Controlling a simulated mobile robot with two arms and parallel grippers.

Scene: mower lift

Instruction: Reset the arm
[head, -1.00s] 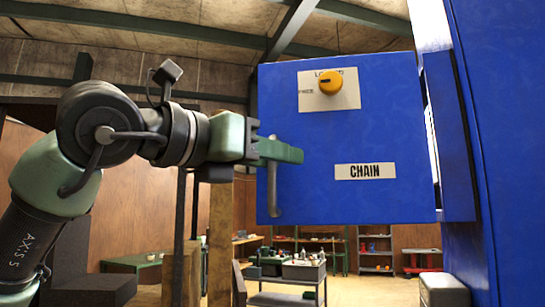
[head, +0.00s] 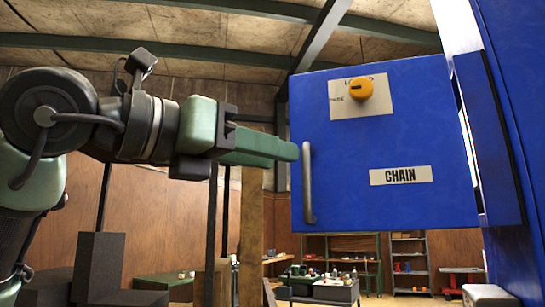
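My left gripper (head: 290,152) comes in from the left, its green fingers pointing right. Its fingertips end just left of the upper part of a grey bar handle (head: 308,190). The whole handle shows, so the fingers are not around it; whether they touch it I cannot tell. The fingers overlap side-on, so I cannot tell whether they are open or shut. My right gripper is not in view.
A blue cabinet body (head: 510,100) stands at the right, beside the panel. A wooden post (head: 251,215) stands below my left gripper. Workbenches and shelves (head: 409,262) are far behind. There is open air above my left arm, under the ceiling beams.

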